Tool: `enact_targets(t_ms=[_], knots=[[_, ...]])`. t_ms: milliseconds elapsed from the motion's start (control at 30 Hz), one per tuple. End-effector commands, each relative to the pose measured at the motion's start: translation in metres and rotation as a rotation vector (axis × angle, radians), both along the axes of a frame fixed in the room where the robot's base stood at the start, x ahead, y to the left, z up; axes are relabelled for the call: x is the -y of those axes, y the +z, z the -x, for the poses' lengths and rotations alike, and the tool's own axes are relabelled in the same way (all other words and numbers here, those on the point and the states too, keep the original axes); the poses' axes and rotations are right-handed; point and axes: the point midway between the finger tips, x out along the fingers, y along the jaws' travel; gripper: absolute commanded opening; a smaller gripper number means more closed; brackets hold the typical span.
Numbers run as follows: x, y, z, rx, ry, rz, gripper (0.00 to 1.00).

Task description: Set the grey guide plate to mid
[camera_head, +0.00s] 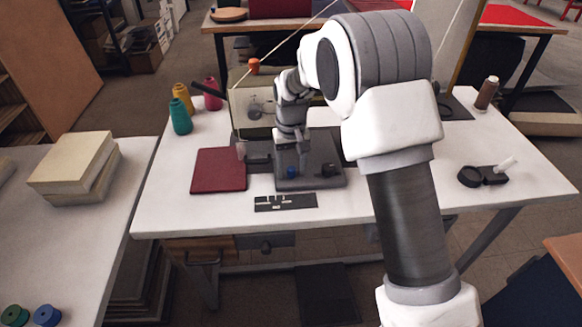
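My gripper (291,143) points down over the grey machine bed (340,182) on the white table, and its fingers are too small and dark to read as open or shut. I cannot make out the grey guide plate for certain; my gripper and arm cover part of the bed where it could be.
A dark red book or folded cover (219,169) lies left of the bed. Thread spools, including a teal one (180,117), stand at the back left. The table's front-left area is clear.

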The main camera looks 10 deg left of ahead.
Motion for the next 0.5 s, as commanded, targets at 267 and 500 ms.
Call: enact_targets(t_ms=[267, 500], knots=[[0.0, 0.007, 0.0, 0.0, 0.0, 0.0, 0.6], [0.0, 0.054, -0.001, 0.003, 0.0, -0.002, 0.6]])
